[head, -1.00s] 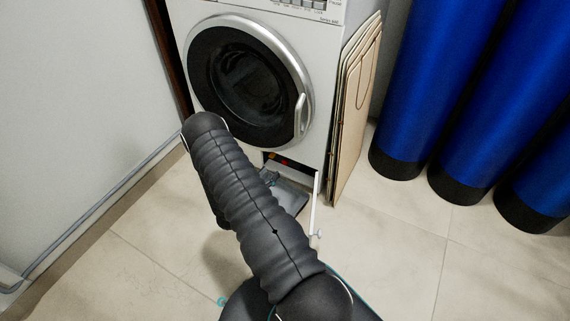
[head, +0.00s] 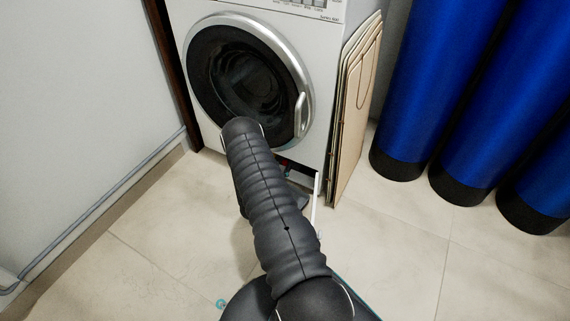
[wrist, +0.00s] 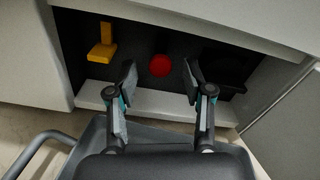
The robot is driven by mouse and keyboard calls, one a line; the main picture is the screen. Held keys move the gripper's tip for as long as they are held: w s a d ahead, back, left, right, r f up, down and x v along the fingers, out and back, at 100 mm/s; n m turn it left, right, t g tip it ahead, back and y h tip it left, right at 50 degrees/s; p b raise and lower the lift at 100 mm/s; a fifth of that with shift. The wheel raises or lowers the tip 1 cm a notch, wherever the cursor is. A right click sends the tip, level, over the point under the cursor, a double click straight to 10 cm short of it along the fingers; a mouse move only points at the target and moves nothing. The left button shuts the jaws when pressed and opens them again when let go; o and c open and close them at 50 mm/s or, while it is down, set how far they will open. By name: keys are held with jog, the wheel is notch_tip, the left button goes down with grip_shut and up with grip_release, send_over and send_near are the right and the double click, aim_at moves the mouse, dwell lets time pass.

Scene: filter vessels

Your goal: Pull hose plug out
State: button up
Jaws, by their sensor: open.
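In the wrist view a dark recess low in the washing machine (head: 330,60) holds a round red part (wrist: 160,65) and a yellow L-shaped part (wrist: 103,45) to its left. I cannot tell for sure which of these is the hose plug. My gripper (wrist: 160,78) is open and empty, with its fingertips at the recess opening. The red part shows between the two fingertips, apart from both of them. The yellow part is left of the left finger. In the head view my arm hides my gripper and most of the recess.
A grey tray (wrist: 90,140) with a handle lies on the floor under my gripper. An open white flap (head: 317,195) stands at the recess's right side. Flat brown panels (head: 352,110) lean at the machine's right. Blue cylinders (head: 410,90) stand further right. Floor at left is clear.

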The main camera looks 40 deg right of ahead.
aim_at(284, 163)
jog(key=shift+x, duration=1.6)
grip_shut()
